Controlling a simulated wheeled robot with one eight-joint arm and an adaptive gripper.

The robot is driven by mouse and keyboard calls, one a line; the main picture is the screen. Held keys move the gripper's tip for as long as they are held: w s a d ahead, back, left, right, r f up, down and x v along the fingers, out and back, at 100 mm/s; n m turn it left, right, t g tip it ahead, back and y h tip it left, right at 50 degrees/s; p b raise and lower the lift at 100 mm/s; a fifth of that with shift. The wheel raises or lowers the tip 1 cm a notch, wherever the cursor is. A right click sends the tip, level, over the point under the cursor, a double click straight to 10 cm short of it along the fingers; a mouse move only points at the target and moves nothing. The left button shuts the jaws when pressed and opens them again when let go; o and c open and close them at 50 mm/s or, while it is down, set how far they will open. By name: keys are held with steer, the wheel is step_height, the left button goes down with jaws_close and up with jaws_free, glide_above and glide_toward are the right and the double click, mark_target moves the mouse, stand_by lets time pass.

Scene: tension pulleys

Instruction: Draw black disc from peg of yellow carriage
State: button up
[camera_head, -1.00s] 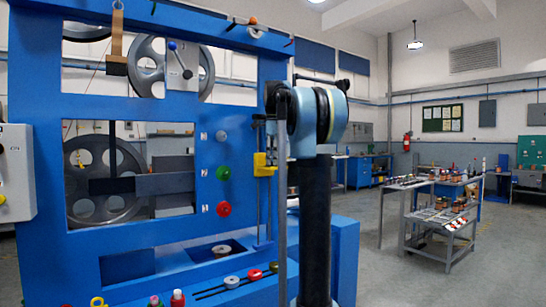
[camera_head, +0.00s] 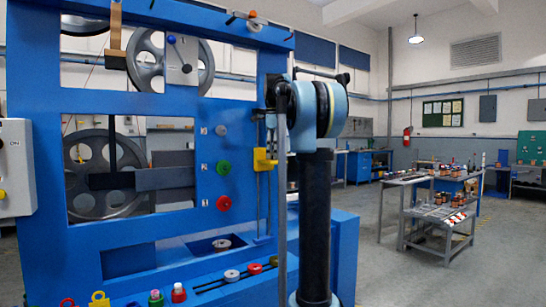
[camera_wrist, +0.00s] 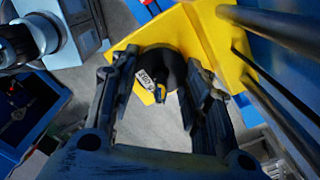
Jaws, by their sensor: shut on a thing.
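The yellow carriage (camera_head: 264,161) sits on a vertical rod at the right edge of the blue frame. In the wrist view the yellow carriage (camera_wrist: 205,30) fills the area beyond my fingers. The black disc (camera_wrist: 165,58) is between the two fingers of my gripper (camera_wrist: 160,68), which is shut on it. The disc lies against or very close to the yellow part; I cannot tell if there is a gap. The peg is hidden. In the head view my arm stands in front of the frame's right side, and the disc cannot be made out.
The blue frame (camera_head: 245,105) carries green (camera_head: 223,167) and red (camera_head: 223,203) knobs left of the carriage. Several small coloured pieces, including a white pulley (camera_head: 232,275), sit on its lower ledge. A grey cart (camera_head: 430,215) stands right, with open floor between.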

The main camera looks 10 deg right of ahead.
steer(key=shift+r, duration=1.65)
stand_by(1.2)
steer(key=shift+r, duration=1.6)
steer(key=shift+r, duration=0.2)
steer(key=shift+r, duration=0.7)
steer(key=shift+r, duration=2)
